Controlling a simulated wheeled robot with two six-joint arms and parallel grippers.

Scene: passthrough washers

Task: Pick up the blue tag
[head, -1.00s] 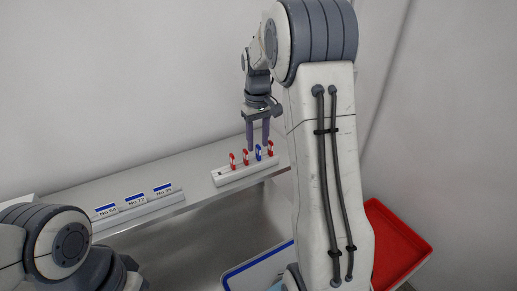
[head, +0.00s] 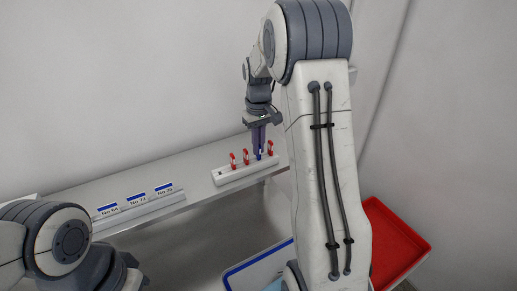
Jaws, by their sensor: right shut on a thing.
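The blue tag (head: 258,156) stands in a white rack (head: 232,178) on the shelf, in a row with red tags. My right gripper (head: 258,150) points down over it and is shut on it; the fingers hide most of the tag. Two red tags (head: 246,157) stand to its left and one red tag (head: 270,148) to its right. My left arm shows at the lower left, but its gripper is not in view.
The grey shelf (head: 195,190) runs along the wall. Three labelled holders, one of them marked No.72 (head: 137,200), stand at its left. A red tray (head: 402,240) is at the lower right, and a blue-rimmed white tray (head: 243,270) is low in the middle.

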